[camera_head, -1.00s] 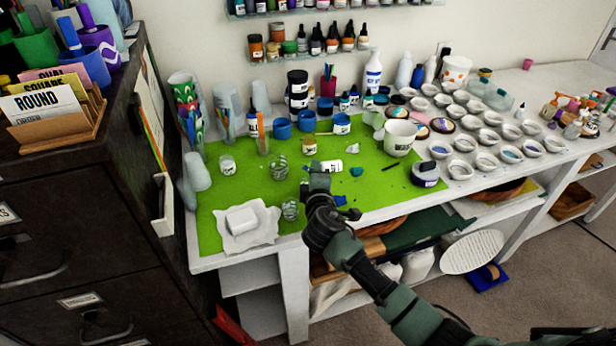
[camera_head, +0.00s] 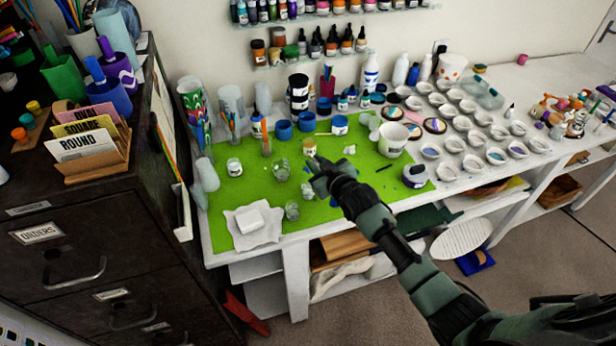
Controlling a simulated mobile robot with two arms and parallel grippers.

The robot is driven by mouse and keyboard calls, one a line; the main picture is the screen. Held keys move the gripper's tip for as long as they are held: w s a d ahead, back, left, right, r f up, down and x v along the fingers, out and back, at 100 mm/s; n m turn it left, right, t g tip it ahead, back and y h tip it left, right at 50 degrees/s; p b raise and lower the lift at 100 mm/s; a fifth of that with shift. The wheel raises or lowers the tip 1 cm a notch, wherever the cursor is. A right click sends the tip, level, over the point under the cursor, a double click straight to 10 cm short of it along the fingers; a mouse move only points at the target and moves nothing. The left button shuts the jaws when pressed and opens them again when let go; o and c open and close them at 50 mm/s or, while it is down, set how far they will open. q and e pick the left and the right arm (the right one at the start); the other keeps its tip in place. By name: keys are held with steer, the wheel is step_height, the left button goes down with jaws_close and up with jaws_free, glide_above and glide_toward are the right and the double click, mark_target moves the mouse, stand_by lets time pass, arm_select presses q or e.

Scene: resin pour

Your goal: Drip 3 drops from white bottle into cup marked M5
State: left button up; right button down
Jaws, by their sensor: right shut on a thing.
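My right gripper (camera_head: 316,165) is over the green mat (camera_head: 270,195), its arm coming in from the lower right. It is shut on the white bottle, which its fingers and wrist hide almost wholly. I cannot read M5 on any cup. Small cups and jars near it are a clear cup (camera_head: 282,172), a second clear cup (camera_head: 291,211) close to the front edge, a jar with a white label (camera_head: 234,167) to the left and a yellowish labelled jar (camera_head: 309,146) just behind the gripper. My left gripper is out of view.
A white pitcher (camera_head: 391,141) and a round dark-and-white container (camera_head: 415,177) stand right of my arm. A white block (camera_head: 247,219) lies on crumpled paper at the front left. Blue cups (camera_head: 307,121) line the back. Many small white bowls (camera_head: 467,106) fill the table's right side.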

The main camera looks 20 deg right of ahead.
steer(key=shift+d+f+m+y+b, duration=0.3)
steer(key=shift+m+y+b, duration=0.2)
steer(key=shift+m+b, duration=0.3)
steer(key=shift+r+m, duration=0.1)
steer(key=shift+m, duration=0.2)
steer(key=shift+a, duration=0.1)
steer(key=shift+r, duration=0.15)
steer(key=shift+r+p, duration=0.25)
steer(key=shift+p, duration=0.2)
steer(key=shift+r+p, duration=0.45)
steer(key=shift+r, duration=0.25)
